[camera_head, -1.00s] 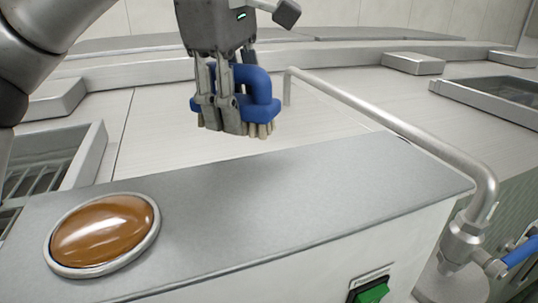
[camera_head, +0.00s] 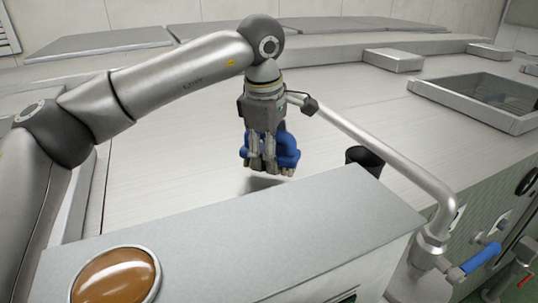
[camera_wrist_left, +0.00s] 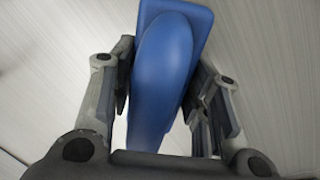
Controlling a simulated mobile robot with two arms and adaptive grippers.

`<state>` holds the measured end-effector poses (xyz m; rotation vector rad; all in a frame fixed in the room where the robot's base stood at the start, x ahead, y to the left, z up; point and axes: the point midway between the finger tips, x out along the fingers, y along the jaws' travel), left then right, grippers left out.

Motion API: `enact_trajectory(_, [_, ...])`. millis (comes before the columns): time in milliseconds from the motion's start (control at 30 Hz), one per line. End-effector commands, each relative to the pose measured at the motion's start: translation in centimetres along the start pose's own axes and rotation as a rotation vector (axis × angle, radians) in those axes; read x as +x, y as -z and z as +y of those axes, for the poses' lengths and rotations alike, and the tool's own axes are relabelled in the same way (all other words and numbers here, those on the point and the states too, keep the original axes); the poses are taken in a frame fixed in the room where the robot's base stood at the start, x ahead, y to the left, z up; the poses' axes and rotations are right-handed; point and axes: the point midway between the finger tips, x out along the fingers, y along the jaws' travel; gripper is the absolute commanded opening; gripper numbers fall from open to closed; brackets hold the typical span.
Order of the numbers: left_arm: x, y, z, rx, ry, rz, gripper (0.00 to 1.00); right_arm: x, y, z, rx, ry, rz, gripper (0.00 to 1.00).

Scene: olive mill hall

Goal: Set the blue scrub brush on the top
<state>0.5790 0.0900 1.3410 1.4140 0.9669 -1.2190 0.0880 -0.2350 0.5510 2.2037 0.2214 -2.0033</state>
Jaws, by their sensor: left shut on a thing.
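The blue scrub brush (camera_head: 287,150) has pale bristles pointing down. It also fills the middle of the left wrist view (camera_wrist_left: 165,70). My left gripper (camera_head: 263,168) is shut on its blue handle, one finger on each side, and points down. In the head view the brush appears just beyond the far edge of the grey metal top (camera_head: 230,235) of a box-like housing, apart from it. A dark shadow lies below the brush. The fingers hide part of the brush. My right gripper is not in view.
An amber dome lamp (camera_head: 117,280) is set in the left of the top; the rest of the top is bare. A metal pipe (camera_head: 380,150) bends around the right side to a blue-handled valve (camera_head: 480,258). A dark cylindrical object (camera_head: 366,158) stands behind the top's right part.

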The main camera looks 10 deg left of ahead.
Motion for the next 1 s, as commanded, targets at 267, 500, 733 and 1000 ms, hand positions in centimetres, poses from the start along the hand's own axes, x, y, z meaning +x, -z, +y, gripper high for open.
enact_trajectory(267, [2.1, 0.1, -0.5, -0.001, 0.000, 0.000, 0.21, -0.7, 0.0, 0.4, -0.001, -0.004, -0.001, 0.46])
enact_trajectory(500, [2.2, 0.0, -0.5, 0.000, 0.001, 0.000, 0.51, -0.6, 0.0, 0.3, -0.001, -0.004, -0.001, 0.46])
enact_trajectory(733, [2.2, 0.0, -0.5, 0.000, 0.001, 0.000, 0.65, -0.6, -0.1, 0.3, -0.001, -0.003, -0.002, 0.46])
enact_trajectory(1000, [1.7, 0.0, -0.5, 0.000, 0.000, 0.000, 0.65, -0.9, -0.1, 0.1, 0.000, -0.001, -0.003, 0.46])
